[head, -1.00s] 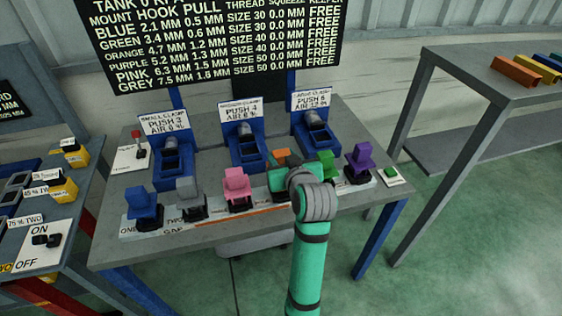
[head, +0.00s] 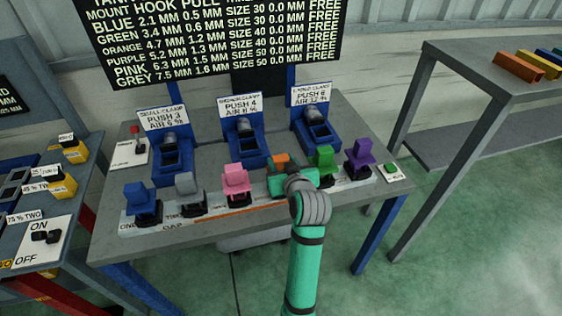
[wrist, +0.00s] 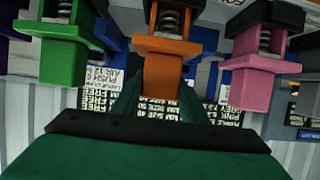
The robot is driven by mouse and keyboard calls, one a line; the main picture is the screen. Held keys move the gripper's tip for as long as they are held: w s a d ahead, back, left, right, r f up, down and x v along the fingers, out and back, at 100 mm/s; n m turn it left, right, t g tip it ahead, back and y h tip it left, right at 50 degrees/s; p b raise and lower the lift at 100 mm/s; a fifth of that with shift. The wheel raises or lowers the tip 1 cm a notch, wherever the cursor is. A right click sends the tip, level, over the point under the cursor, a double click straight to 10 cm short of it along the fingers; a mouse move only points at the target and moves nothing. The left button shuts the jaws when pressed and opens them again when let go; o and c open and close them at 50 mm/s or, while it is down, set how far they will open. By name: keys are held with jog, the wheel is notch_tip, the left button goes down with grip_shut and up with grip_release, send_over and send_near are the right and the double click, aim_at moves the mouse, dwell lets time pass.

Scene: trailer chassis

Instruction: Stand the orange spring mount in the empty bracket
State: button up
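The orange spring mount (head: 281,159) stands in the front row on the middle table, between the pink mount (head: 236,180) and the green mount (head: 324,160). In the wrist view the orange mount (wrist: 166,60) is at the top centre, its spring and black base above its orange block. My gripper (wrist: 162,88) reaches to it with one teal finger at each side of the block. The fingers look apart; contact with the block is not clear. In the head view my wrist hides the mount's lower part. Which bracket is the empty one I cannot tell.
Three blue clamps stand behind the row: small (head: 171,158), medium (head: 245,140) and large (head: 314,126). Blue (head: 141,200), grey (head: 187,185) and purple (head: 360,156) mounts share the row. A grey bench (head: 470,75) with coloured bars stands at the right.

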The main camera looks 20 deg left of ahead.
jog(key=o, duration=0.4)
jog(key=shift+a, duration=0.1)
jog(key=shift+c, duration=0.2)
